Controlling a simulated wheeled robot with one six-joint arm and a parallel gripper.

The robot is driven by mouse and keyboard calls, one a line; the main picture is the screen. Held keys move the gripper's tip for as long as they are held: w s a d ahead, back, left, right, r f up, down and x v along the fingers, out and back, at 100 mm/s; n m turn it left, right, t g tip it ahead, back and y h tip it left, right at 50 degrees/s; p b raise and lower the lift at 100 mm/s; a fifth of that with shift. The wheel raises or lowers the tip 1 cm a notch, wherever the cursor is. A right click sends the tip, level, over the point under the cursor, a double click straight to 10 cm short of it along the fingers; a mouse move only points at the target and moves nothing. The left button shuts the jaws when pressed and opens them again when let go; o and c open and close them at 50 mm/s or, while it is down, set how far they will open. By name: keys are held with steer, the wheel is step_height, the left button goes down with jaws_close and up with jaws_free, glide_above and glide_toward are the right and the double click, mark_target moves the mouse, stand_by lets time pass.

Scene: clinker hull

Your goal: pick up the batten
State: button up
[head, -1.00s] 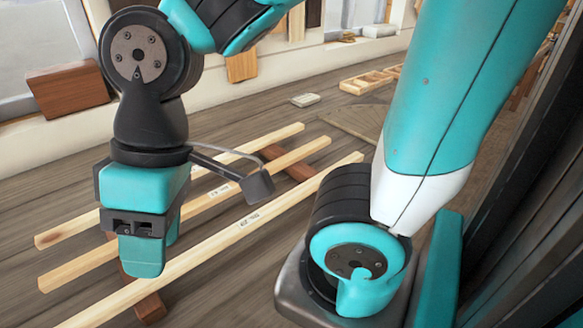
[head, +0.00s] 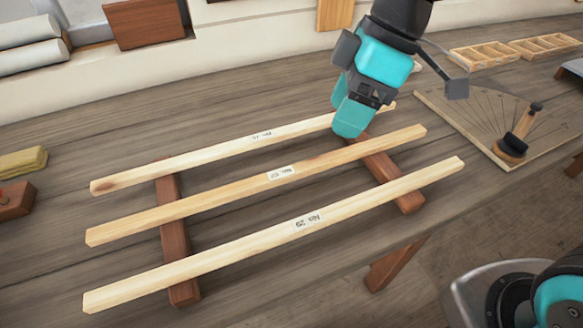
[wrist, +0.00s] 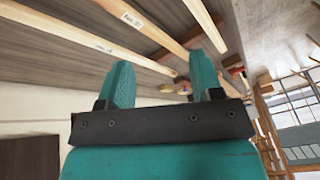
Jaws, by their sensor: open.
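Three pale wooden battens lie roughly parallel, spaced apart, across two brown bearers. In the head view they are the far batten (head: 225,148), the middle batten (head: 230,195) and the near batten (head: 240,248). Each has a small white label near its middle; the near one appears to read 29, upside down. My gripper (head: 350,128) hangs at the right part of the far batten and hides some of it. Battens also show beyond the fingers there, two with labels (wrist: 133,20). I cannot tell whether the fingers touch wood.
The brown bearers (head: 174,238) rest on a grey plank bench (head: 75,255). A marked board with a dark knobbed pointer (head: 515,140) lies at the right, with divided wooden trays (head: 490,53) behind. A yellow block (head: 22,162) is at the left. The bench's front edge runs lower right.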

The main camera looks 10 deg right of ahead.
steer(key=w+a+f+n, duration=0.2)
steer(key=w+f+n, duration=0.1)
steer(key=w+n, duration=0.35)
steer(key=p, duration=0.3)
glide_above(281, 173)
steer(key=d, duration=0.3)
steer(key=shift+m, duration=0.25)
steer(key=f, duration=1)
steer(key=shift+w, duration=0.2)
steer(key=shift+a+p+x, duration=0.15)
steer(key=shift+p+x, duration=0.3)
steer(key=shift+x, duration=1)
steer(key=shift+a+p+x, duration=0.1)
steer(key=shift+p+x, duration=0.3)
steer(key=shift+x, duration=1.05)
steer(key=shift+w+r, duration=0.1)
steer(key=shift+r, duration=0.05)
jaws_close()
